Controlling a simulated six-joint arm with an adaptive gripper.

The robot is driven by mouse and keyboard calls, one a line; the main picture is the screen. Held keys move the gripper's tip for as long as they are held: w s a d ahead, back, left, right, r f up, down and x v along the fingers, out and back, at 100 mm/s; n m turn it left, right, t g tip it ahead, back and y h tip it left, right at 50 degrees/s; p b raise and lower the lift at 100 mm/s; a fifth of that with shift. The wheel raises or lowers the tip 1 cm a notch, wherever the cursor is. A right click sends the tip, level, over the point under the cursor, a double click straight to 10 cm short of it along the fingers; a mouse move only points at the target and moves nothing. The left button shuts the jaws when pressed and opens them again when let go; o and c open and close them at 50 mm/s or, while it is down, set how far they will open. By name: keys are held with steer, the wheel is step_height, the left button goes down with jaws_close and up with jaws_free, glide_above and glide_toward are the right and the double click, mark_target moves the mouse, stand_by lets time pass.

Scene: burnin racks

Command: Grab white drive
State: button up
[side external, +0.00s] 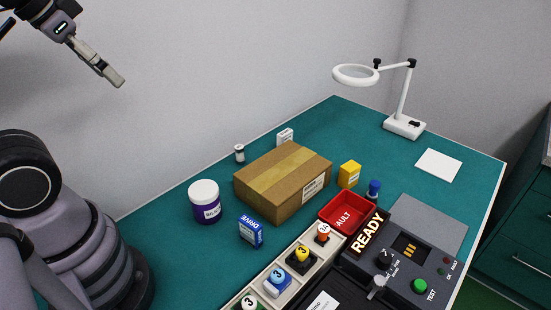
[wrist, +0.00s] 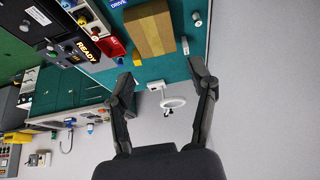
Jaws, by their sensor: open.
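A small white box with a dark label, which looks like the white drive (side external: 285,137), stands behind the cardboard box (side external: 262,198); its lower part is hidden in the side view. In the wrist view the white drive (wrist: 185,46) shows as a small pale shape beside the cardboard box (wrist: 152,32). A blue box marked DRIVE (side external: 251,231) stands in front of the cardboard box. My gripper (side external: 116,79) is high at the upper left, far from the drive. In the wrist view my gripper (wrist: 160,75) has its fingers wide apart with nothing between them.
A white and purple jar (side external: 205,202), a small bottle (side external: 239,153), a yellow box (side external: 349,174) and a red tray (side external: 334,224) surround the cardboard box. The wall runs close behind the white drive. A magnifier lamp (side external: 404,124) stands at the back right. The mat behind the yellow box is clear.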

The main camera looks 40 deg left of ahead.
mark_target(280, 135)
steer(key=w+a+f+t, duration=0.1)
steer(key=w+f, duration=0.2)
steer(key=w, duration=0.6)
steer(key=w+a+f+t, duration=0.2)
steer(key=w+f, duration=0.1)
steer(key=w, duration=0.7)
steer(key=w+a+f+t, duration=0.1)
steer(key=w+f, duration=0.3)
steer(key=w, duration=0.5)
steer(key=w+a+f+t, duration=0.1)
steer(key=w+f+t, duration=0.15)
steer(key=f, duration=0.95)
steer(key=w+a+f+t, duration=0.15)
steer(key=w+f, duration=0.25)
steer(key=f, duration=0.7)
steer(key=shift+t, duration=0.4)
steer(key=x, duration=1.3)
steer(key=shift+w+d+f, duration=0.1)
steer(key=shift+w+f, duration=0.05)
jaws_close()
